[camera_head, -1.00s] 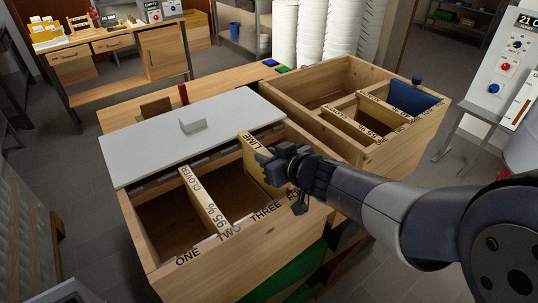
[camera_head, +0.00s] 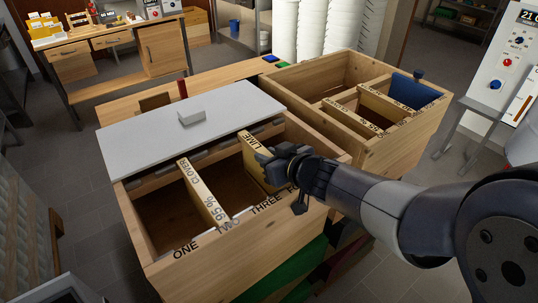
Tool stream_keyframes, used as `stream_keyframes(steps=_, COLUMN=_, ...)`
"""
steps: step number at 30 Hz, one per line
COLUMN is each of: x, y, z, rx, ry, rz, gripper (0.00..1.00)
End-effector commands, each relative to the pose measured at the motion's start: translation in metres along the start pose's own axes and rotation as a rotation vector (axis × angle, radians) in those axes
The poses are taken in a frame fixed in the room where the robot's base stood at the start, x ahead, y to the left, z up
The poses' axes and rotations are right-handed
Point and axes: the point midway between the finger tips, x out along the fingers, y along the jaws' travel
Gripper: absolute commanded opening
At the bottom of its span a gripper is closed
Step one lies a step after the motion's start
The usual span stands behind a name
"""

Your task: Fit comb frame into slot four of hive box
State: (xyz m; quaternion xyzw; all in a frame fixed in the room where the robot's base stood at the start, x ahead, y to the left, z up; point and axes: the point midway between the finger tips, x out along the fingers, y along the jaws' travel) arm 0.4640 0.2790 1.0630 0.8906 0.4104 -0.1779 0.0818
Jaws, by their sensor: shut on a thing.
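The hive box (camera_head: 215,262) is an open wooden box in the middle, with slot labels from ONE at the left along its front rim. A comb frame marked LIME (camera_head: 249,145) is upright inside its right part, near the THREE and FOUR labels. My gripper (camera_head: 264,160) is shut on the front end of this frame's top bar. The frame's lower edge is inside the box; I cannot tell whether it is seated. My gripper and wrist cover part of the FOUR label. Another comb frame, marked CLOVER (camera_head: 201,193), stands near label TWO.
A grey lid (camera_head: 165,130) with a raised handle covers the back of the hive box. A second wooden box (camera_head: 400,140) at the right holds frames and a blue board (camera_head: 412,92). A wooden bench (camera_head: 125,45) stands behind. Slot ONE's area is empty.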

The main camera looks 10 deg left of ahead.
Motion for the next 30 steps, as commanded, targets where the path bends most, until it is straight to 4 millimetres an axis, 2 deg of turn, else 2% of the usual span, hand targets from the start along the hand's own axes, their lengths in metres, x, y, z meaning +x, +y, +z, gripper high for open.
stream_keyframes(steps=7, x=0.002, y=0.000, z=0.004, rx=0.000, ry=0.004, rz=0.000, gripper=0.00)
stream_keyframes(steps=8, x=0.002, y=0.000, z=0.004, rx=0.000, ry=0.004, rz=0.000, gripper=0.25)
stream_keyframes(steps=17, x=0.002, y=0.000, z=0.004, rx=0.000, ry=0.002, rz=0.000, gripper=0.49)
stream_keyframes(steps=25, x=0.000, y=0.000, z=0.006, rx=0.000, ry=-0.002, rz=0.001, gripper=0.49)
stream_keyframes(steps=30, x=-0.020, y=0.001, z=0.002, rx=0.000, ry=0.001, rz=0.003, gripper=0.49)
